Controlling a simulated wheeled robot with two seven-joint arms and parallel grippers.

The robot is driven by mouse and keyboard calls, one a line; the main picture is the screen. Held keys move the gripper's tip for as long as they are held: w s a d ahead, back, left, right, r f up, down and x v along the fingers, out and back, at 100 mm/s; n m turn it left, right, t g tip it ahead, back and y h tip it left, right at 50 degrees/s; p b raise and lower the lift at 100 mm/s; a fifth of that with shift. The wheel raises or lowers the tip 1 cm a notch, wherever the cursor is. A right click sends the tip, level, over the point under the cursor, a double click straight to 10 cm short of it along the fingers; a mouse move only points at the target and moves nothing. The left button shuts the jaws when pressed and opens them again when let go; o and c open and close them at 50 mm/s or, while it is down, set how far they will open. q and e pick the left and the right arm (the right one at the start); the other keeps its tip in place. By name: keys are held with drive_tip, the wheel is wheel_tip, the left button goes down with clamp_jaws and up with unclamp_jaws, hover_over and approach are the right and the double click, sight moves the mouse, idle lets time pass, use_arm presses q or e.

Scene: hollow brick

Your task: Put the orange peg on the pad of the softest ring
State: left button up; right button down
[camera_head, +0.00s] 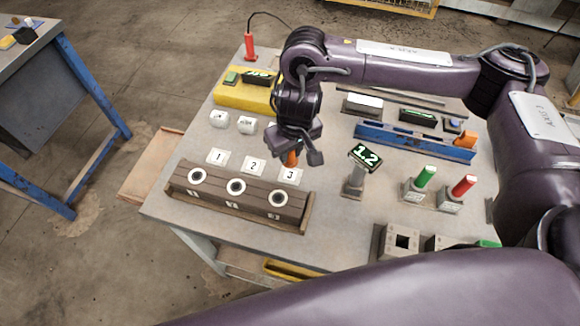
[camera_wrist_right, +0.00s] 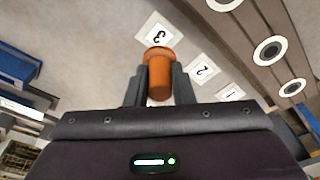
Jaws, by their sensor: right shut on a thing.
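My right gripper (camera_head: 294,154) is shut on the orange peg (camera_head: 291,158) just behind or above pad 3 (camera_head: 290,176); I cannot tell whether the peg touches the pad. In the right wrist view the peg (camera_wrist_right: 160,76) sits between both fingers, and pad 3 (camera_wrist_right: 155,36) lies just beyond it. Pad 1 (camera_head: 218,157) and pad 2 (camera_head: 253,167) lie bare to the left. A dark wooden block (camera_head: 216,191) in front carries three white rings: left (camera_head: 197,176), middle (camera_head: 236,187) and right (camera_head: 278,198). My left gripper is out of view.
A display reading 1.2 (camera_head: 366,156) stands on a post right of the gripper. A blue rail (camera_head: 412,142) lies behind.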

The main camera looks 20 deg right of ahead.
sight(291, 163)
wheel_tip(291, 163, down, 2)
drive_tip(key=shift+f, duration=0.1)
wheel_tip(291, 163, down, 3)
drive_tip(key=shift+s+f+b, duration=0.1)
drive_tip(key=shift+f+b, duration=0.05)
drive_tip(key=shift+b, duration=0.75)
drive_tip(key=shift+f, duration=0.35)
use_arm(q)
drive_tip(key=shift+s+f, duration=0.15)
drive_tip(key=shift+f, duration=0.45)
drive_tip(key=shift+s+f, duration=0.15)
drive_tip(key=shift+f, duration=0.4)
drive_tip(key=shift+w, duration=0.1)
use_arm(e)
drive_tip(key=shift+f, duration=0.1)
drive_tip(key=c, duration=1.2)
unclamp_jaws()
drive_tip(key=shift+c, duration=0.2)
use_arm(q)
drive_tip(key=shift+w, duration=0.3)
